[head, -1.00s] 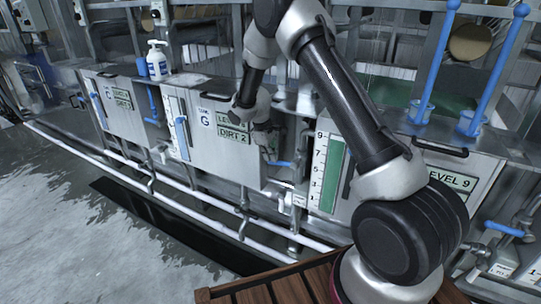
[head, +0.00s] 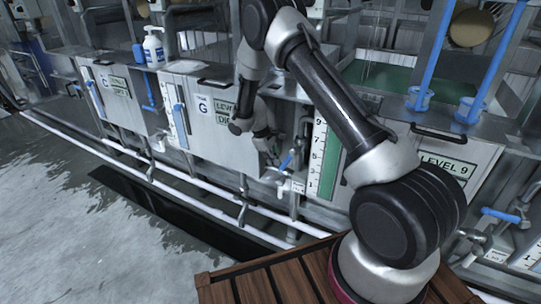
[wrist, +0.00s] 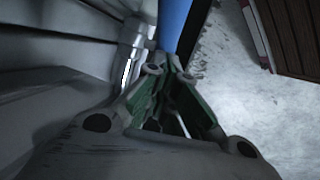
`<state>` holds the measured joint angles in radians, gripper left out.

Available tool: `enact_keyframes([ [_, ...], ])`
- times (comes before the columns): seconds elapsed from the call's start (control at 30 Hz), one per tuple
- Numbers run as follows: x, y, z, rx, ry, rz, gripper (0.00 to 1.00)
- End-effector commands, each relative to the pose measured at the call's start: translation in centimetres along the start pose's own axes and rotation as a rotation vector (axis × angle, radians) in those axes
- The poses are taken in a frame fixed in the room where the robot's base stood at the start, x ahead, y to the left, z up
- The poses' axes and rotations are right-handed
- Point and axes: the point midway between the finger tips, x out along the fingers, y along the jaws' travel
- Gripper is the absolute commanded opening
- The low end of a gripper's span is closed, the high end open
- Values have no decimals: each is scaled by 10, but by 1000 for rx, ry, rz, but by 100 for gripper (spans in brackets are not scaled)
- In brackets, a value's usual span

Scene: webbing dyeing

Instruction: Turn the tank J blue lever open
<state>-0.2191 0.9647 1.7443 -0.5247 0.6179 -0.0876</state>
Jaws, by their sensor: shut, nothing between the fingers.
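A blue lever (head: 287,160) sits on a valve low between the tank marked G and the tank marked LEVEL 9. It slants up to the right in the head view. In the wrist view, a blue bar (wrist: 176,22), likely this lever, lies just beyond my fingertips. My gripper (wrist: 172,68) is shut with nothing between its green-sided fingers. In the head view my gripper (head: 272,156) is beside the lever; I cannot tell whether they touch. No J label is readable; my arm covers part of the LEVEL 9 tank (head: 455,150).
The tank G front (head: 204,135) stands close behind my wrist. White pipes (head: 190,187) run low along the tanks. Another blue lever (head: 501,215) is at the right. A brown slatted platform (head: 285,285) lies below my arm, and open floor (head: 60,210) is at the left.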

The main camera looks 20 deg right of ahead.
Motion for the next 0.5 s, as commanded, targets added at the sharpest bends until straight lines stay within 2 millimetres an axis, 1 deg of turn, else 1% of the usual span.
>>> enact_keyframes([
  [0.03,6,-2,2,-6,-19,-1,0],
  [0.17,16,-4,6,-31,-142,0,0],
  [0.2,18,-4,10,-29,-138,-1,0],
  [0.5,34,-7,25,-26,-134,-1,0],
])
